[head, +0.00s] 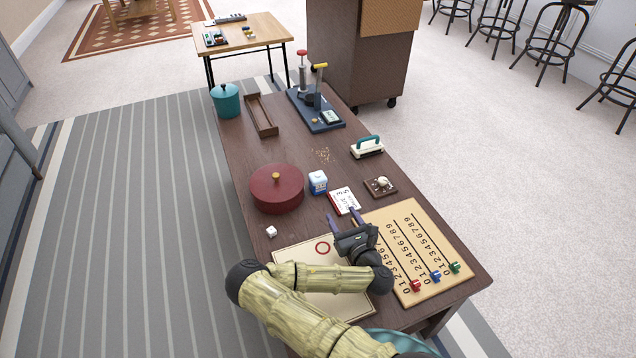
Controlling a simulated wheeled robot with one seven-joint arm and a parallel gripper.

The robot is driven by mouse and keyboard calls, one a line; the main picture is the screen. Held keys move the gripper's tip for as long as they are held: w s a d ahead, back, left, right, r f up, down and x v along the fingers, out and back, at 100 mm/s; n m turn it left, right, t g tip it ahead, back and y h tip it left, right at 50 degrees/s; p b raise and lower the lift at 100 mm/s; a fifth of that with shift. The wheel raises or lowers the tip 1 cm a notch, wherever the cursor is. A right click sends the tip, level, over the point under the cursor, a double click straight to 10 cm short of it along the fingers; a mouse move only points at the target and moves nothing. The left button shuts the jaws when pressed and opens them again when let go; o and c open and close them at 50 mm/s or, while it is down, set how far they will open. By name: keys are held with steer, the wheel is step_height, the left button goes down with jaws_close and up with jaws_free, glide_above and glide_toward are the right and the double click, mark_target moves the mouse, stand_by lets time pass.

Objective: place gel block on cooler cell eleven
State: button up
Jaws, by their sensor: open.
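My gripper (344,217) is open above the near part of the dark brown table (245,165), its two purple fingers spread. Its fingertips are close to a white card with red edges and lettering (343,200). Nothing shows between the fingers. A small blue-and-white block (318,182) stands beyond the gripper, beside a red round lidded pot. A small white cube (271,231) lies to the left of the gripper. I cannot tell whether either is the gel block. I can make out no cooler with numbered cells. My arm hides part of the near table.
A tan number board (423,245) with red, blue and green pegs lies at right. The red pot (276,190) stands at left. A teal pot (226,101), wooden tray (261,115) and blue-based device (316,112) stand farther back. A cream board (290,256) lies under my arm.

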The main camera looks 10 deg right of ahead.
steer(key=b, duration=0.3)
glide_toward(321, 181)
steer(key=w, duration=0.3)
steer(key=w+a, duration=0.1)
steer(key=w, duration=0.1)
steer(key=w+b, duration=0.1)
steer(key=w, duration=0.1)
steer(key=w+a, duration=0.1)
steer(key=w, duration=0.2)
steer(key=shift+f+b, duration=0.1)
steer(key=shift+b, duration=0.25)
steer(key=c, duration=0.9)
